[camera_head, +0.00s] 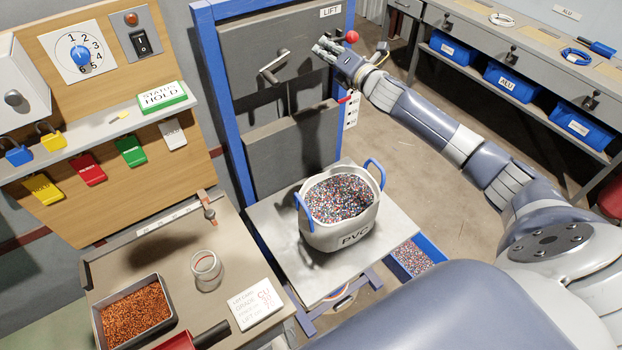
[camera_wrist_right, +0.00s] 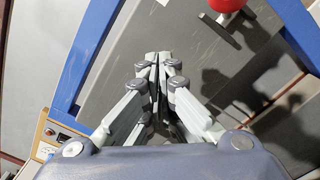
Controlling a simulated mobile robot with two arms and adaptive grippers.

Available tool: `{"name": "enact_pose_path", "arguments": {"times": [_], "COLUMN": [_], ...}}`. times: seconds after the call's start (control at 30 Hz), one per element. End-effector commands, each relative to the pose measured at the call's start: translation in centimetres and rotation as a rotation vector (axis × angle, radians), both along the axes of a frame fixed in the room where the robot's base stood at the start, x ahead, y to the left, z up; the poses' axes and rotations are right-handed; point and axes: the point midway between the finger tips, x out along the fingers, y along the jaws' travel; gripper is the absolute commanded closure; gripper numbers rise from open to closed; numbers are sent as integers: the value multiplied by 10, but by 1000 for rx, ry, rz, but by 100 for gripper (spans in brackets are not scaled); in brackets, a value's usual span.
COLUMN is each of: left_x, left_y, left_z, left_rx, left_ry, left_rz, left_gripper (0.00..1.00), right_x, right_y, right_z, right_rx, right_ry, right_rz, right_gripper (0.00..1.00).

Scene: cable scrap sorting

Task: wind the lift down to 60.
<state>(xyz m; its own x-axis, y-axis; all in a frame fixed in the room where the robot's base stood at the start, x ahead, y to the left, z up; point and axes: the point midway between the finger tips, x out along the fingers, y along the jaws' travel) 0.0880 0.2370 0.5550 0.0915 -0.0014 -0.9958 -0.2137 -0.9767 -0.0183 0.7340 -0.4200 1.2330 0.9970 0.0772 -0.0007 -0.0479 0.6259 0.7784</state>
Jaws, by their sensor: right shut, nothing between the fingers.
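The lift stands at the middle back, with a blue frame (camera_head: 228,120), a grey panel (camera_head: 235,80) and a LIFT label (camera_head: 330,11). A crank handle (camera_head: 273,68) sticks out of the panel. A red knob (camera_head: 351,37) is at the panel's right; it also shows in the wrist view (camera_wrist_right: 226,5). My right gripper (camera_head: 322,48) is shut and empty in front of the panel, between crank and knob. It also shows shut in the wrist view (camera_wrist_right: 158,58). A scale strip (camera_head: 351,112) hangs on the right post; its figures are too small to read. My left gripper is out of view.
The lift's platform (camera_head: 285,255) carries a PVC tub (camera_head: 345,238) full of granules. A bench (camera_head: 240,240) with a copper-filled tray (camera_head: 165,283) and a glass jar (camera_head: 206,268) is at left. Blue bins (camera_head: 513,82) sit under the right bench. Open floor lies between.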

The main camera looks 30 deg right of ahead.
Motion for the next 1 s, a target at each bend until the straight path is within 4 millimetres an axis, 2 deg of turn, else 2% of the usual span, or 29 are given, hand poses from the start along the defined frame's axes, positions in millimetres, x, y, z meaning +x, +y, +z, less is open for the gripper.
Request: {"name": "enact_pose_path", "arguments": {"times": [0.03,0.1,0.3,1.0], "left_x": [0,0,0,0], "left_y": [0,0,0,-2], "left_z": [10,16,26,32], "left_rx": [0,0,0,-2], "left_ry": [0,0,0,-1], "left_rz": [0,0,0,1], "left_gripper": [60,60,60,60], "right_x": [0,-1,-2,-2], "right_y": [5,10,23,30], "right_z": [10,17,27,35], "right_rx": [1,0,1,0], "right_ry": [-1,0,1,-1], "right_rz": [3,3,2,1], "right_gripper": [100,100,100,100]}}
